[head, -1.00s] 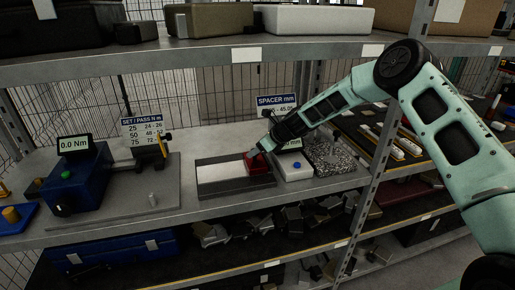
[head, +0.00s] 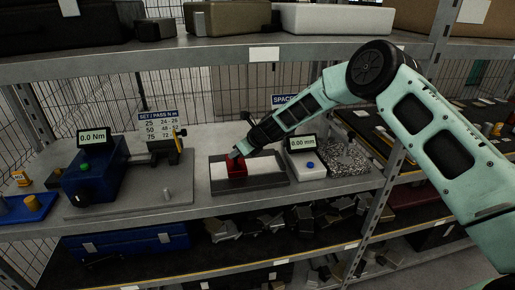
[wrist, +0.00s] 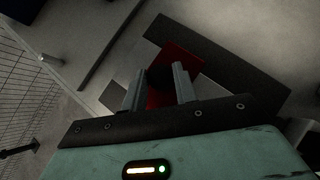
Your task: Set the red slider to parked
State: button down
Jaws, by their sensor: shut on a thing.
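The red slider (head: 237,172) sits on a dark track plate (head: 277,180) on the middle shelf, towards the plate's left end. A pale strip shows to its right. My gripper (head: 238,155) reaches down from the upper right and is shut on the red slider. In the wrist view the two grey fingers (wrist: 157,82) stand either side of a red part of the slider (wrist: 179,59). The fingers partly hide the slider, and the space between them is dark.
A gauge reading 0.00 mm (head: 301,143) and a speckled block (head: 341,160) stand right of the plate. A blue torque tester (head: 92,176) and a grey post (head: 165,194) stand left. The upper shelf edge (head: 215,53) runs overhead.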

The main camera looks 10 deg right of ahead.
jog(key=shift+a+r, duration=0.1)
jog(key=shift+a, duration=0.9)
jog(key=c, duration=1.1)
grip_release()
jog(key=shift+a, duration=0.15)
jog(key=shift+d, duration=0.2)
jog(key=shift+s+d+r, duration=0.2)
jog(key=b+v, duration=0.5)
jog(key=v, duration=1.1)
jog(key=shift+r, duration=0.25)
jog(key=shift+s+d, duration=0.1)
jog(key=shift+s, duration=0.05)
